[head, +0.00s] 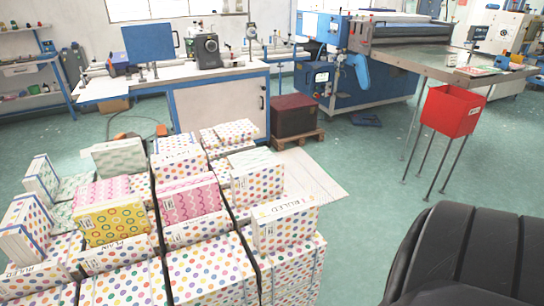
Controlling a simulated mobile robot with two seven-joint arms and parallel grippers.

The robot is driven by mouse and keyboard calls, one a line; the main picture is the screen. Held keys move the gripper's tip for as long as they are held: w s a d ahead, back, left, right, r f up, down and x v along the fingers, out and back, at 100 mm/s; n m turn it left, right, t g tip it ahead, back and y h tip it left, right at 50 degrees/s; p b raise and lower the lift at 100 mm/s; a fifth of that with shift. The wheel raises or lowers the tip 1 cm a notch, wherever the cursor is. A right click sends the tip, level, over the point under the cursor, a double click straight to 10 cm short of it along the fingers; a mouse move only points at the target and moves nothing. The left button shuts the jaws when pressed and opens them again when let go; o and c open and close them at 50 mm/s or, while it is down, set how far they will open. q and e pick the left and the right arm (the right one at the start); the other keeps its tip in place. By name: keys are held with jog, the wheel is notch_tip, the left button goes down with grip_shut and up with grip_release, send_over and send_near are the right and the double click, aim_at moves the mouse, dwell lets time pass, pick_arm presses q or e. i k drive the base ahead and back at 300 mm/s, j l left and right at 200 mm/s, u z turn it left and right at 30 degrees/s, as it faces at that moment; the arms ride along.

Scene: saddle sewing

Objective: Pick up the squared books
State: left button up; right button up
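Several packs of patterned books stand on a large block of stacked packs in the lower left of the head view. A dotted pack marked RULED (286,227) stands upright at the right front. A yellow pack with rings (112,221) stands at the left, with a pack marked PLAIN (118,254) in front of it. A pink wavy pack (190,199) stands in the middle, and a pale green wavy pack (119,157) behind. I cannot read the word "squared" on any pack. Neither of my grippers is in view.
A pale pallet or board (318,178) lies right of the stacks. A red bin on legs (452,110) stands at the right beside a long machine table (420,63). A blue-and-white sewing bench (225,105) stands behind. Green floor (365,180) is open at centre right.

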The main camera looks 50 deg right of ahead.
aim_at(252, 184)
jog(key=l, duration=2.35)
